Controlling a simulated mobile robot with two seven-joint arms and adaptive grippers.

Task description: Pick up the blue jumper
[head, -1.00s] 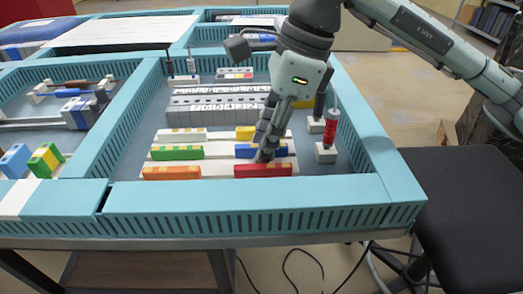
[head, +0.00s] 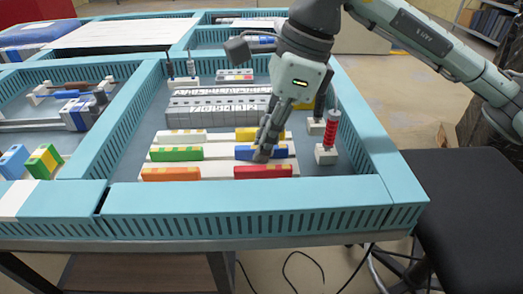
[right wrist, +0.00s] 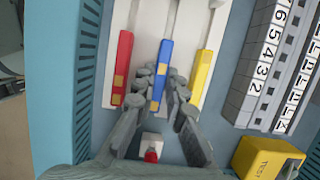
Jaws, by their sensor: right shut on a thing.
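The blue jumper (head: 248,152) is a blue bar with yellow marks, in the right column of the white jumper board (head: 217,172), between the yellow jumper (head: 247,134) and the red jumper (head: 263,171). My right gripper (head: 263,152) is at its right end. In the right wrist view the fingers (right wrist: 158,84) are shut on the blue jumper (right wrist: 161,65), one on each side, with the red jumper (right wrist: 122,65) to the left and the yellow jumper (right wrist: 202,75) to the right. I cannot tell whether it is lifted. My left gripper is out of view.
White, green (head: 177,154) and orange (head: 171,174) jumpers sit in the board's left column. A red post on a white base (head: 331,130) stands close at the right. A grey numbered terminal block (head: 216,115) lies behind. Teal walls (head: 240,203) surround the bay.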

